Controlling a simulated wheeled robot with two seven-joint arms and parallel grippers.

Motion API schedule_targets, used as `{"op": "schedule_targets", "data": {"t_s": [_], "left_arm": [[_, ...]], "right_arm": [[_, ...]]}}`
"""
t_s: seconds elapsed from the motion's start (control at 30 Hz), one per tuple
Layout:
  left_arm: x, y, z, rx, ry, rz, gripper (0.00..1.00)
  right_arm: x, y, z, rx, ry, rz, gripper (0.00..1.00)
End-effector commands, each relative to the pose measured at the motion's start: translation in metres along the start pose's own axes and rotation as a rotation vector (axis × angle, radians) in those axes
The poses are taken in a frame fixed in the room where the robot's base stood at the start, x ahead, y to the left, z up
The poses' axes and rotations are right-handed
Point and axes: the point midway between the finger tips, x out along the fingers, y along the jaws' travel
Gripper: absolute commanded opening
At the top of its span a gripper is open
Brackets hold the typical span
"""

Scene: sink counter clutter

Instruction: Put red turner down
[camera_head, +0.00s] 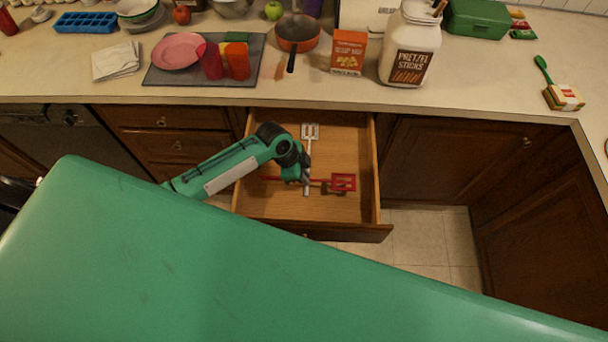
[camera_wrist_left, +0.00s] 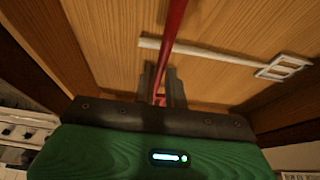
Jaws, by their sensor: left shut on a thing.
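The red turner (camera_head: 343,182) has a slotted red head on the right and a thin handle running left, over the open wooden drawer (camera_head: 347,150). My left gripper (camera_head: 304,182) is shut on its handle, inside the drawer's outline. In the left wrist view the red turner (camera_wrist_left: 176,22) runs up from between the fingers of my left gripper (camera_wrist_left: 160,90). I cannot tell if the turner touches the drawer floor. A white slotted turner (camera_head: 310,131) lies in the drawer, and it also shows in the left wrist view (camera_wrist_left: 220,57). My right gripper is not in view.
The drawer walls surround the left gripper. The counter (camera_head: 225,92) above holds a grey mat (camera_head: 160,77) with a pink plate, a pan (camera_head: 297,32), an orange box (camera_head: 348,52) and a pretzel jar (camera_head: 410,45). The drawer's right part has bare floor.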

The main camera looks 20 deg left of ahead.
Motion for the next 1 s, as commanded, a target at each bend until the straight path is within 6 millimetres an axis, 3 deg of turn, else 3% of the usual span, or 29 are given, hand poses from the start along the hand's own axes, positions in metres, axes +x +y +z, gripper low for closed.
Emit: {"op": "schedule_targets", "data": {"t_s": [0.13, 0.87, 0.9, 1.0], "left_arm": [[0.011, 0.001, 0.004, 0.0, 0.0, 0.0, 0.0], [0.023, 0.0, 0.009, 0.001, 0.0, -0.001, 0.0], [0.023, 0.0, 0.009, 0.001, 0.0, -0.001, 0.17], [0.023, 0.0, 0.009, 0.001, 0.0, -0.001, 0.34]], "right_arm": [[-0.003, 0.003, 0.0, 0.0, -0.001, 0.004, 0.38], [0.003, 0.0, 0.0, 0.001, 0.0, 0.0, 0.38], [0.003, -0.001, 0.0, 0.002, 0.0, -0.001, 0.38], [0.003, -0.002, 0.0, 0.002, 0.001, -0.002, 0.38]]}}
